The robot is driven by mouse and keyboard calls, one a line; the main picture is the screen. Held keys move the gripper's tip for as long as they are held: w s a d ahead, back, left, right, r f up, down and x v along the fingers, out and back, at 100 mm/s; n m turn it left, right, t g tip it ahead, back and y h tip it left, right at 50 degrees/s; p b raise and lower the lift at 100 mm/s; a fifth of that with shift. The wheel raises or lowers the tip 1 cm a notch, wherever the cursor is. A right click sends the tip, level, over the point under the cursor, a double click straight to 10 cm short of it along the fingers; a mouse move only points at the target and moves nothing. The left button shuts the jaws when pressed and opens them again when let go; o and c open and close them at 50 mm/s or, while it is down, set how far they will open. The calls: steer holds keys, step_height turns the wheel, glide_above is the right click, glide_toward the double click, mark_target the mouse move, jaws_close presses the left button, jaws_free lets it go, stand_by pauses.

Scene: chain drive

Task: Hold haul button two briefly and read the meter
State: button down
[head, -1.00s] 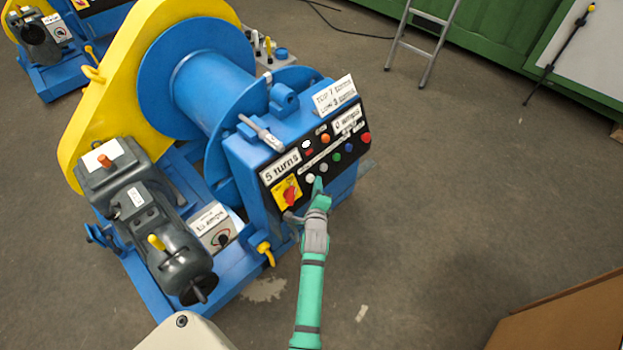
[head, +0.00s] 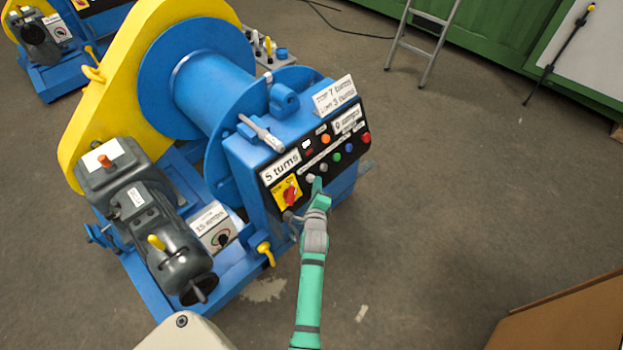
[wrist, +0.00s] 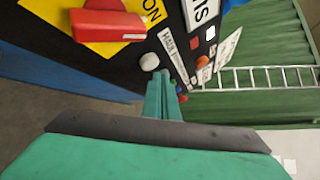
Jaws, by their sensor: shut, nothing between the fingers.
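The blue winch (head: 300,115) has a black control panel on its front. Its row of buttons runs from white (head: 310,180) through grey (head: 323,168), green (head: 337,157) and blue (head: 348,147) to a red one (head: 366,138). My green gripper (head: 317,184) is shut and empty, its tips at the panel by the white and grey buttons. In the wrist view the white button (wrist: 149,61) is left of the fingers (wrist: 163,85), which hide what they face; contact cannot be told. The turns readout (head: 281,167) seems to read 5 turns; the amps readout (head: 347,121) seems to read 0.
A red rotary switch on a yellow plate (head: 287,192) is close left of my gripper. A dark motor (head: 150,220) and a small amps-labelled box (head: 213,228) stand lower left. Open floor (head: 450,170) lies right; a brown box (head: 570,318) is at lower right.

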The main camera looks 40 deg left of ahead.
steer(key=shift+a+f, duration=0.4)
steer(key=shift+a, duration=0.35)
stand_by(0.8)
stand_by(3.4)
steer(key=shift+d+r, duration=0.4)
steer(key=shift+d, duration=0.45)
steer(key=d, duration=0.1)
steer(key=d+r, duration=0.1)
steer(key=d, duration=0.1)
steer(key=d+r, duration=0.1)
steer(key=shift+s+d+r, duration=0.15)
steer(key=shift+d, duration=0.1)
stand_by(0.5)
